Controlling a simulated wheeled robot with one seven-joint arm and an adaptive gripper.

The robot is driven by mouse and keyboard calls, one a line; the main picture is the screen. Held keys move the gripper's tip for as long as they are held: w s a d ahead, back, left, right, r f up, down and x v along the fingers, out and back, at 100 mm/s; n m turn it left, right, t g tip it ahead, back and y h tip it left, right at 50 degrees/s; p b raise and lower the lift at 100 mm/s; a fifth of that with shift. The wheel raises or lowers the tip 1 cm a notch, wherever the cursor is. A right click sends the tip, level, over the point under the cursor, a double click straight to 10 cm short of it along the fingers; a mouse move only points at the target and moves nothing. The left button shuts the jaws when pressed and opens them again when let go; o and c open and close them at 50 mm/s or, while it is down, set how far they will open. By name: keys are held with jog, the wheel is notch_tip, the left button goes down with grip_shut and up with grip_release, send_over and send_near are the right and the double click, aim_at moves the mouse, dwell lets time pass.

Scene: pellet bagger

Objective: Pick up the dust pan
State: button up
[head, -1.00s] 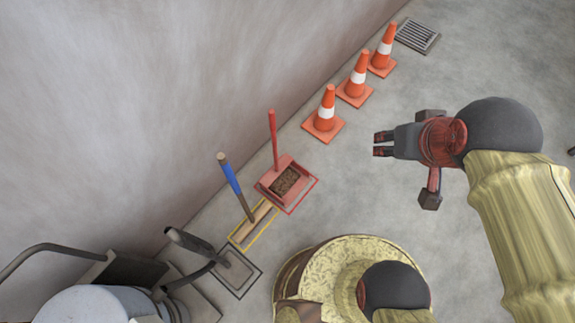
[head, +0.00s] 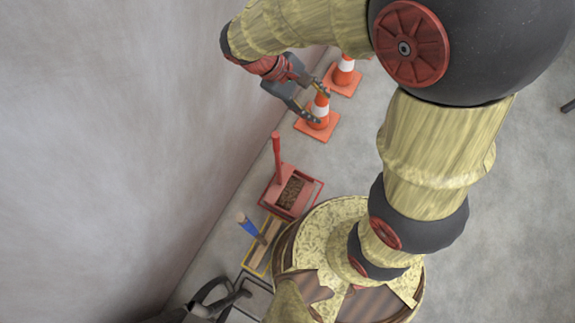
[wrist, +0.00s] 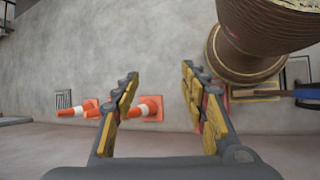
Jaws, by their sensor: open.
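The red dust pan (head: 279,204) stands on the floor by the wall in the head view, inside a red floor outline. Its red handle (head: 277,155) points up, and brown debris lies in its tray. My gripper (head: 322,105) is open and empty, above the floor and beyond the dust pan, in front of a traffic cone in the picture. In the wrist view my gripper (wrist: 161,72) has its two fingers spread apart. Only red slivers beside the right finger show there, probably the dust pan, mostly hidden by that finger.
Orange cones (head: 345,78) stand along the wall; they also show in the wrist view (wrist: 150,108). The wall (head: 110,150) is close on the left. Open floor lies right.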

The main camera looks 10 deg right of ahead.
jog(key=w+a+f+n+t+h+b, duration=0.2)
jog(key=a+f+n+h, duration=0.15)
jog(key=f, duration=0.55)
jog(key=w+a+f+n+t+h+b, duration=0.1)
jog(key=w+a+f+n+t+h, duration=0.15)
jog(key=a+f+n, duration=0.45)
jog(key=n+t+b, duration=0.3)
jog(key=n+t, duration=0.4)
jog(key=t, duration=0.1)
send_near(274, 145)
jog(key=shift+m+h, duration=0.25)
jog(key=shift+h, duration=0.05)
jog(key=x, duration=0.4)
jog(key=shift+w+a+r, duration=0.1)
jog(key=shift+w+r, duration=0.05)
jog(key=shift+r, duration=0.05)
jog(key=x, duration=0.2)
jog(key=b+x, duration=0.1)
jog(key=x, duration=0.1)
jog(key=b+x, duration=0.1)
jog(key=x, duration=0.1)
jog(key=shift+w+d+f, duration=0.25)
jog(key=shift+f, duration=0.1)
jog(key=shift+w+d+r, duration=0.1)
jog(key=shift+w+d, duration=0.25)
jog(key=shift+d, duration=0.05)
jog(key=shift+c, duration=0.9)
grip_shut()
